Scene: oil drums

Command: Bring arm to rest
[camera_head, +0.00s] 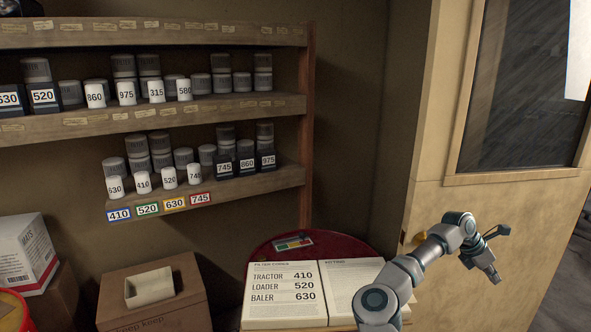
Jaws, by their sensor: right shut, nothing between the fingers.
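My right arm (412,268) rises from the bottom right, in front of the open book and the wooden door. My right gripper (494,258) is at its end, shut and empty, held in the air before the door's lower panel. Its dark fingers point to the right and down. It touches nothing that I can make out. My left gripper is not in view.
An open book (288,309) listing tractor, loader and baler numbers lies on a red round top (262,250). Shelves (230,186) with numbered canisters fill the left wall. A box with a pale tray (150,287) stands below. A door (440,200) with a window is at right.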

